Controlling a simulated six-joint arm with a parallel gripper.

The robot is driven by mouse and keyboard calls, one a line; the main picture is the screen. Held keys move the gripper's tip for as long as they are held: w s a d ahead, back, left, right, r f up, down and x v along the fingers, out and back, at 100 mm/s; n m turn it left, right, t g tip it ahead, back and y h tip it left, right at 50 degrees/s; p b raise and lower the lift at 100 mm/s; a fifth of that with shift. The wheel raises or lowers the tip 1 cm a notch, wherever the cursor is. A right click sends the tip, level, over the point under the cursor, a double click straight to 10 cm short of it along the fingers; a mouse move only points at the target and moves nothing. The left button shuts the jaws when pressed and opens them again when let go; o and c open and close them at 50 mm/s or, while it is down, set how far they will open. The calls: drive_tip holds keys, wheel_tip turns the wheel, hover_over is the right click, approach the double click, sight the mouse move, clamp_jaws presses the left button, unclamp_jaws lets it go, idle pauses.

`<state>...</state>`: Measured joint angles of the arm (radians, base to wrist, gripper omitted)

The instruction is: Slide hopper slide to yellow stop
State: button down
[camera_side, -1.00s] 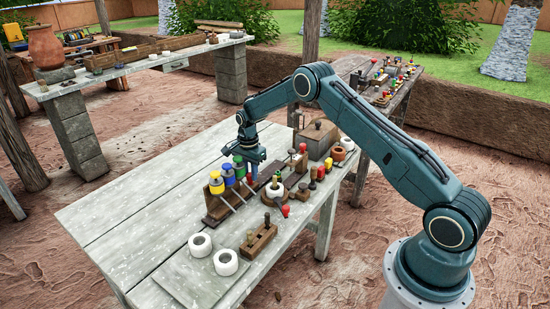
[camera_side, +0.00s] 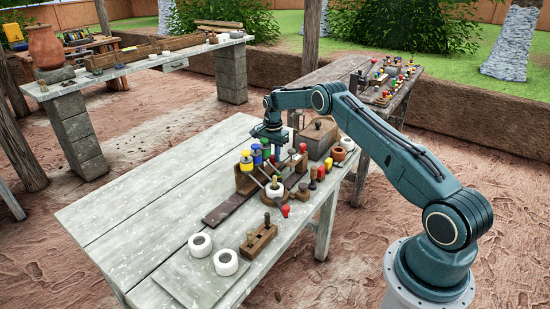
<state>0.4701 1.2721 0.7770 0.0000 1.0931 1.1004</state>
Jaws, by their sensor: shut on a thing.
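The hopper slide (camera_side: 244,184) is a brown wooden carriage carrying small jars with yellow, blue and green colours. It sits at the far part of a dark flat rail (camera_side: 224,208) on the table. The rail's near left part is bare. My gripper (camera_side: 275,160) points down at the slide's far right end and is shut on it; the fingertips are small and partly hidden among the parts. Yellow shows on a jar (camera_side: 246,161) on the slide. I cannot make out a separate yellow stop.
A white roll (camera_side: 273,188) on a wooden base, red-knobbed parts and a brown box (camera_side: 317,139) crowd the right side. Two white rings (camera_side: 200,245) and a wooden block with pegs (camera_side: 258,240) stand in front. The table's left (camera_side: 140,195) is clear.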

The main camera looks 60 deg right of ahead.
drive_tip(key=shift+d, duration=2.2)
drive_tip(key=c, duration=1.2)
unclamp_jaws()
drive_tip(key=shift+o, duration=0.2)
drive_tip(key=shift+r, duration=0.15)
drive_tip(key=shift+r, duration=0.25)
wheel_tip(320, 180, up, 13)
drive_tip(key=shift+a+r, duration=0.2)
